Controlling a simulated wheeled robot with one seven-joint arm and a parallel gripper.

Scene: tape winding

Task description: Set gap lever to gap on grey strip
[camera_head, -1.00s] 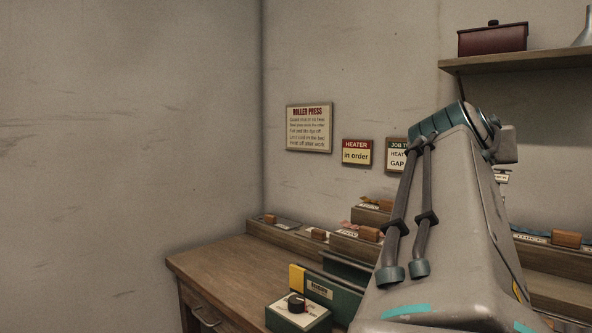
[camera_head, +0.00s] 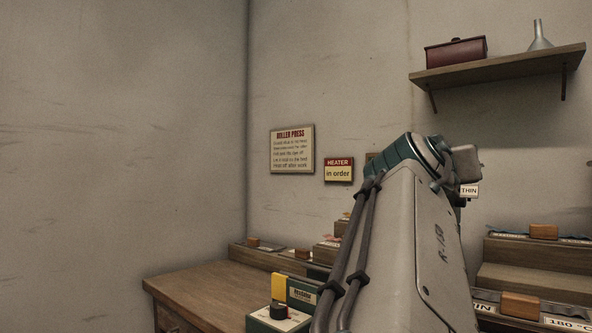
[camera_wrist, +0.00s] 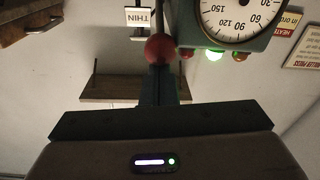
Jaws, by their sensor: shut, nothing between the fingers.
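In the wrist view, which is upside down, a red ball knob (camera_wrist: 159,49) shows at the tips of my gripper (camera_wrist: 161,73). The gripper's dark fingers are shut with nothing between them; whether they touch the knob I cannot tell. I cannot make out a gap label or a grey strip. In the head view my arm hides my gripper and most of the press.
A round gauge (camera_wrist: 238,14) and a lit green lamp (camera_wrist: 213,55) are close to the knob. A wall shelf (camera_head: 500,68) is at upper right. A HEATER sign reads "in order" (camera_head: 339,170).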

